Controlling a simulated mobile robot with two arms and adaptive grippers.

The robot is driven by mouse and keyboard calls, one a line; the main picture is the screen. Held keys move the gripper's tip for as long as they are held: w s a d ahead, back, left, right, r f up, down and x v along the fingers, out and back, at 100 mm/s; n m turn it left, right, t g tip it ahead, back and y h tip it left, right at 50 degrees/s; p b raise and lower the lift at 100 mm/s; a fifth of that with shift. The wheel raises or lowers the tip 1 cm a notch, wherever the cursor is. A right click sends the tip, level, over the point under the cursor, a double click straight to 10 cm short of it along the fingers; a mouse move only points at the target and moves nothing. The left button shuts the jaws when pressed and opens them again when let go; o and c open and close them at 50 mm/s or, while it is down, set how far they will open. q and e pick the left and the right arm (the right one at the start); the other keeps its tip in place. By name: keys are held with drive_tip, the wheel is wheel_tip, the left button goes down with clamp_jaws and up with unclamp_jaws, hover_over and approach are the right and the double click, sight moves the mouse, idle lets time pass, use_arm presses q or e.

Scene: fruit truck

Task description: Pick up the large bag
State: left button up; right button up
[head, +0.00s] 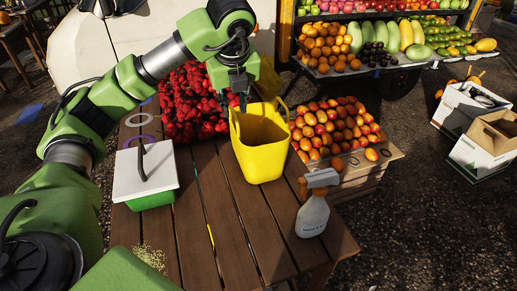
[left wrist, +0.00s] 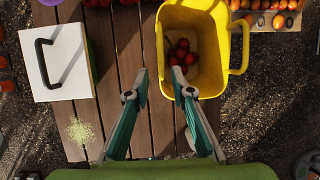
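The large bag is a yellow, open-topped tub-like bag (head: 262,150) with loop handles, upright on the wooden table. In the left wrist view the bag (left wrist: 205,18) shows some red fruit (left wrist: 181,52) inside. My left gripper (head: 233,104) is above the bag's back left rim, pointing down. In the left wrist view the left gripper (left wrist: 159,74) is open and empty, with the bag's left rim between its fingertips in the picture. I cannot tell whether the fingers touch the bag. My right gripper is not in view.
A white-lidded box (head: 146,170) with a dark handle stands left on the table (head: 205,215). A spray bottle (head: 313,212) stands at the right edge. Red fruit (head: 190,100) lies behind, and a crate of orange fruit (head: 365,172) is right of the bag.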

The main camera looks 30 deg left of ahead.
sight(234, 116)
use_arm(q)
drive_tip(key=p+x, duration=0.1)
drive_tip(key=x, duration=0.5)
drive_tip(key=shift+a, duration=0.15)
drive_tip(key=shift+w+a+f, duration=0.15)
drive_tip(key=shift+w+f, duration=0.05)
drive_tip(key=shift+f, duration=0.4)
drive_tip(key=shift+w+a+f+p, duration=0.1)
drive_tip(key=shift+f+p, duration=0.15)
drive_tip(key=shift+p, duration=0.15)
drive_tip(key=p+x, duration=0.1)
drive_tip(key=x, duration=0.2)
drive_tip(key=shift+a+f, duration=0.25)
drive_tip(key=shift+w+f, duration=0.2)
drive_tip(key=shift+f, duration=0.2)
drive_tip(key=shift+r, duration=0.15)
clamp_jaws()
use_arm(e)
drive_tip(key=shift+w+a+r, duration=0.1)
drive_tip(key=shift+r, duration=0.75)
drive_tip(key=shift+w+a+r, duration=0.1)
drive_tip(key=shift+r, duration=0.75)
